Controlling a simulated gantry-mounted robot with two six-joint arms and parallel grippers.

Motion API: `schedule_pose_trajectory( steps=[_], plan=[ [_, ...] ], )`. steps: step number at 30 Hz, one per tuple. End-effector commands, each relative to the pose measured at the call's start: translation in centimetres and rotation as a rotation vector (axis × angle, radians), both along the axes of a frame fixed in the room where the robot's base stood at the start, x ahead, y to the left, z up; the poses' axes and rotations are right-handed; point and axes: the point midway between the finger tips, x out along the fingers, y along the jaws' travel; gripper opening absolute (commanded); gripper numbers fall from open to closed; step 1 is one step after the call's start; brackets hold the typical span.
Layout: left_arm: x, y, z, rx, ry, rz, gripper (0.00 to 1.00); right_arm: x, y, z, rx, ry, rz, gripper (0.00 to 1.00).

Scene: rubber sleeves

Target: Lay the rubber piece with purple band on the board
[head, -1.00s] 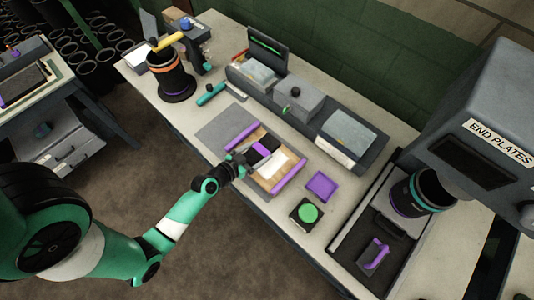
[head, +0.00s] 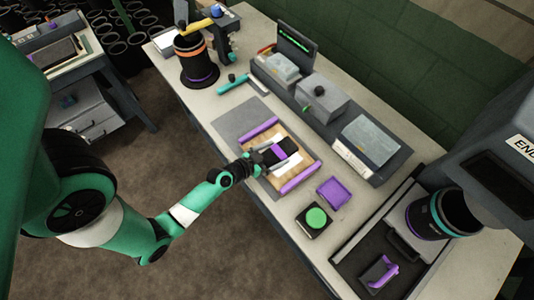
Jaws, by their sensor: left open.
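The rubber piece (head: 268,159) is dark with a purple band (head: 279,152). It lies over the wooden board (head: 272,183), in the middle of the head view, partly over a white patch (head: 293,162). The board has a purple rail (head: 260,130) at its upper left and another purple rail (head: 300,180) at its lower right. My left gripper (head: 259,160) is open at the near end of the dark piece. Whether the fingers touch the piece is too small to tell. My right gripper is not in view.
A purple tray (head: 333,192) and a green button (head: 316,218) stand right of the board. Grey bins (head: 322,100) line the back. A banded black cylinder (head: 196,62) stands at the far left. The end plates machine (head: 490,175) is at the right.

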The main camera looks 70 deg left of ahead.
Motion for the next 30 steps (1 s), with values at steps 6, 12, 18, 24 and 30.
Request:
schedule_pose_trajectory(
  steps=[6, 12, 18, 24, 30],
  plan=[
    [-3.7, -1.3, 1.4, -0.002, 0.000, 0.005, 1.00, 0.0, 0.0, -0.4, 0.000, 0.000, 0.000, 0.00],
    [-8.2, -3.0, 3.2, -0.003, 0.000, 0.010, 1.00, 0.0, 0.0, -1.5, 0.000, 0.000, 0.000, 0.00],
    [-10.1, -3.8, 4.4, 0.000, 0.000, 0.004, 1.00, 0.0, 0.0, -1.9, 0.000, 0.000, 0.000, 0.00],
    [-10.3, -4.1, 4.7, 0.001, -0.001, 0.000, 1.00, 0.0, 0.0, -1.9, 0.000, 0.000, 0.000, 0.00],
    [-10.3, -4.1, 4.7, 0.000, -0.001, 0.000, 1.00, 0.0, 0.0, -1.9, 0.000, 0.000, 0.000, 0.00]
  ],
)
